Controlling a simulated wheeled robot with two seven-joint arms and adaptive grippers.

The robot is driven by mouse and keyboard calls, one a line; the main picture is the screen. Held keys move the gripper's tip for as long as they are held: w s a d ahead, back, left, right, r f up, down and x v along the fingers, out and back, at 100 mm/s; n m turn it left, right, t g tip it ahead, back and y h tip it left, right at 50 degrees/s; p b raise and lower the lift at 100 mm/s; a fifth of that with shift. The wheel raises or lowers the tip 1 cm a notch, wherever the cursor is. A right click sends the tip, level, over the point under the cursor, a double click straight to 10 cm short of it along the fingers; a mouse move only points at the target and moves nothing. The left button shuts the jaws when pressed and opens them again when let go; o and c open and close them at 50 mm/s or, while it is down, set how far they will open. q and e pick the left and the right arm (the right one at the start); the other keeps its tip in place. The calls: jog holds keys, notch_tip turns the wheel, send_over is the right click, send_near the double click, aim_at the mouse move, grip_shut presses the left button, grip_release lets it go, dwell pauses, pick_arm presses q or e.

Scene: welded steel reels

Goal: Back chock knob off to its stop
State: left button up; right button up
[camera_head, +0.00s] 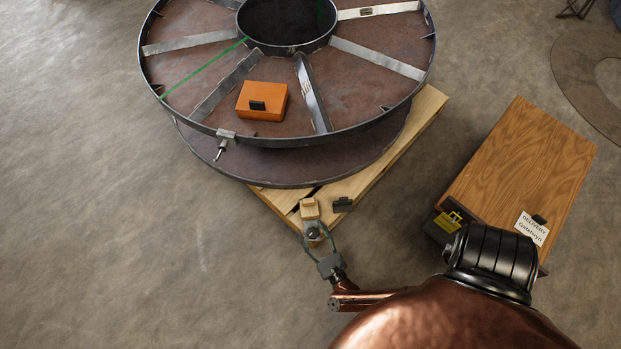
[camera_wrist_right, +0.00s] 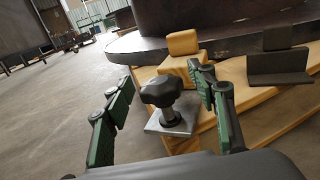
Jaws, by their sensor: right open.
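The chock knob is a black lobed knob (camera_wrist_right: 161,92) on a threaded stem above a grey metal plate (camera_wrist_right: 172,122) in the right wrist view. In the head view the knob (camera_head: 313,234) sits at the pallet's near corner. A stepped wooden chock (camera_wrist_right: 184,66) stands just behind it and shows in the head view too (camera_head: 310,208). My right gripper (camera_head: 318,242) is open, with its green-padded fingers (camera_wrist_right: 160,105) on either side of the knob. I see a gap on the left of the knob; contact on the right is unclear. My left gripper is not in view.
A large steel reel (camera_head: 290,184) rests on a wooden pallet (camera_head: 375,175). An orange box (camera_head: 262,101) lies on its flange. A dark bracket (camera_head: 343,205) stands on the pallet right of the chock. A wooden crate (camera_head: 522,165) stands to the right. Floor at left is clear.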

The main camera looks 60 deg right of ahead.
jog(key=shift+c, duration=0.7)
jog(key=c, duration=1.1)
jog(key=shift+o, duration=0.2)
jog(key=shift+n+t+y, duration=0.3)
jog(key=shift+n+y, duration=0.1)
jog(key=shift+y, duration=0.2)
jog(key=n+t+y, duration=0.1)
jog(key=n+y, duration=0.1)
jog(key=shift+y, duration=0.4)
jog(key=n+y, duration=0.2)
jog(key=y, duration=0.1)
jog(key=n+t+y, duration=0.1)
jog(key=n+y, duration=0.1)
jog(key=y, duration=0.1)
jog(key=shift+n+y, duration=0.3)
jog(key=shift+y, duration=0.1)
jog(key=n+g+y, duration=0.1)
jog(key=n+y, duration=0.1)
jog(key=y, duration=0.1)
jog(key=n+g+y, duration=0.1)
jog(key=n+y, duration=0.1)
jog(key=y, duration=0.2)
jog(key=shift+a+n+y, duration=0.15)
jog(key=shift+n+y, duration=0.15)
jog(key=shift+n, duration=0.1)
jog(key=shift+n+g+y, duration=0.5)
jog(key=shift+n+y, duration=0.1)
jog(key=shift+y, duration=0.2)
jog(key=shift+n+g+y, duration=0.4)
jog(key=shift+y, duration=0.1)
